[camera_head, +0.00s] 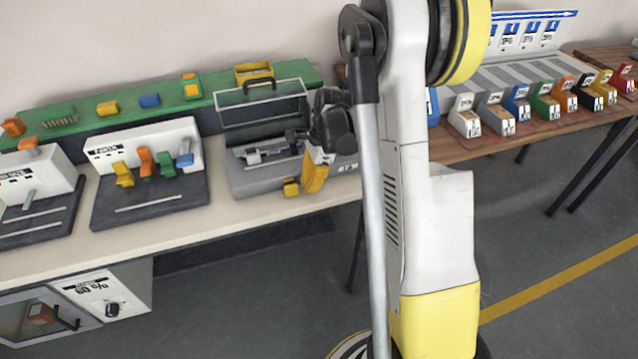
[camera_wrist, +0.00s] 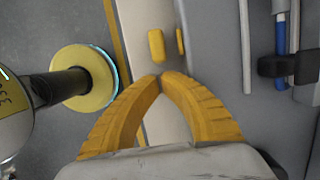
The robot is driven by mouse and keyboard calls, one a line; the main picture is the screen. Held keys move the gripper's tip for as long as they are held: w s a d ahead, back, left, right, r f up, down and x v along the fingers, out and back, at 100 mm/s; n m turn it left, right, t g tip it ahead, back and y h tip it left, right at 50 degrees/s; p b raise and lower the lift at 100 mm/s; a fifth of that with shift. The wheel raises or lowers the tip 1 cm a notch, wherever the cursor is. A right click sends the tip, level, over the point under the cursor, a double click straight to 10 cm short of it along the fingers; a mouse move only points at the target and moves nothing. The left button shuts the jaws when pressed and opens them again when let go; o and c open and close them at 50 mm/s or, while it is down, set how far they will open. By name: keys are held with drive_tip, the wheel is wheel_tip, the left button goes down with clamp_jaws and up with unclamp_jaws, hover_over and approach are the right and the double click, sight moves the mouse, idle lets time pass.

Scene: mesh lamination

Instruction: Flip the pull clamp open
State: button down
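My gripper (camera_head: 315,177) has yellow curved fingers and hangs at the right front of a grey station (camera_head: 245,185) on the bench. In the wrist view the fingertips of my gripper (camera_wrist: 161,77) meet, with nothing visible between them. A small yellow block (camera_head: 291,188) is at the station's front, left of the fingers. Two small yellow pieces, a wider one (camera_wrist: 156,45) and a thin one (camera_wrist: 180,41), lie just beyond the fingertips, apart from them. A metal mechanism (camera_head: 265,155) sits on the station. I cannot tell for certain which part is the pull clamp.
A clear hinged cover (camera_head: 262,108) stands raised behind the mechanism. To its left is a white panel (camera_head: 140,142) with several coloured levers. A green shelf (camera_head: 125,115) carries coloured blocks. A wooden table (camera_head: 510,140) with labelled bins is at right. My arm hides the middle.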

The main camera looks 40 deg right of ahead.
sight(288, 188)
drive_tip(key=shift+a, duration=0.25)
drive_tip(key=a, duration=0.1)
drive_tip(key=w+a, duration=0.1)
drive_tip(key=a, duration=0.3)
drive_tip(key=shift+w+a, duration=0.2)
drive_tip(key=shift+w, duration=0.15)
drive_tip(key=d, duration=0.2)
drive_tip(key=s+d+r, duration=0.1)
drive_tip(key=d, duration=0.1)
drive_tip(key=shift+s+d, duration=0.1)
drive_tip(key=p+v, duration=0.4)
drive_tip(key=v, duration=0.5)
